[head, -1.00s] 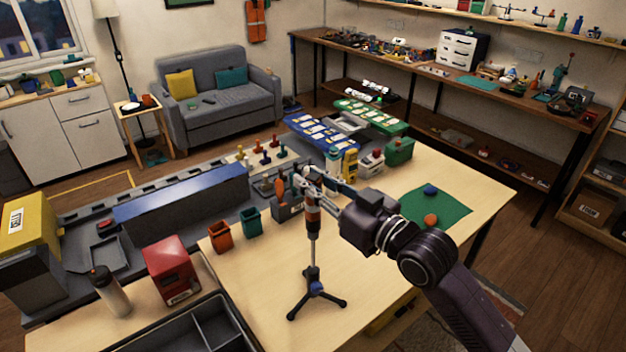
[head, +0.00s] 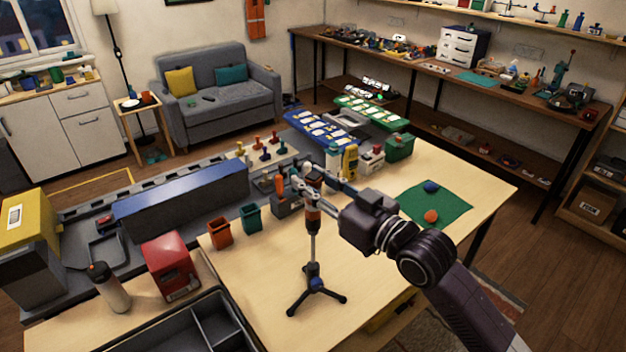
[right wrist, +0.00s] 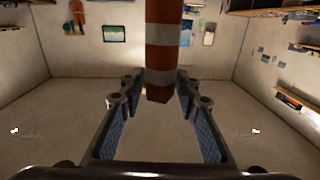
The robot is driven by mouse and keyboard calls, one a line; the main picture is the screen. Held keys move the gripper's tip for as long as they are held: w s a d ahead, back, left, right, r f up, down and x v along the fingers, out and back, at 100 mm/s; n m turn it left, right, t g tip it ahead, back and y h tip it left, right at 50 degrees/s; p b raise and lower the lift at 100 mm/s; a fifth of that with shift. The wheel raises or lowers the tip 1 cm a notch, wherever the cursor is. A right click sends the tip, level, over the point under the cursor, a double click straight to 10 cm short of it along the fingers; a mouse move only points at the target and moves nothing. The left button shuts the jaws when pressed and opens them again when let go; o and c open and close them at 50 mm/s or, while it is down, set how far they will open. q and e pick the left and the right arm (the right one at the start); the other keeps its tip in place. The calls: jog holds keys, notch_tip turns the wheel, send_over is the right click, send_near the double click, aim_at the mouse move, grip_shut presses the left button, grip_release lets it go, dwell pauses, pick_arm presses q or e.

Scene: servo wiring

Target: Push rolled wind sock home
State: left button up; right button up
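The rolled wind sock (head: 313,218), striped orange and white, stands upright on a thin pole above a small dark tripod (head: 314,291) on the wooden table. My right gripper (head: 304,184) reaches in from the right at the sock's upper part. In the right wrist view the striped sock (right wrist: 163,48) hangs down the middle, its orange end low between the fingertips. The two fingers (right wrist: 158,88) stand apart, one on each side. A gap shows on the left; I cannot tell whether the right finger touches. My left gripper is not in view.
An orange bin (head: 219,233) and a teal bin (head: 251,217) stand left of the tripod. A red box (head: 170,266) and a black tray (head: 185,325) are nearer. A green mat (head: 450,203) lies to the right. The tabletop around the tripod is mostly clear.

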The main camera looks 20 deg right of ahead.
jog(key=shift+o, duration=1)
jog(key=shift+s, duration=0.1)
jog(key=v, duration=1.2)
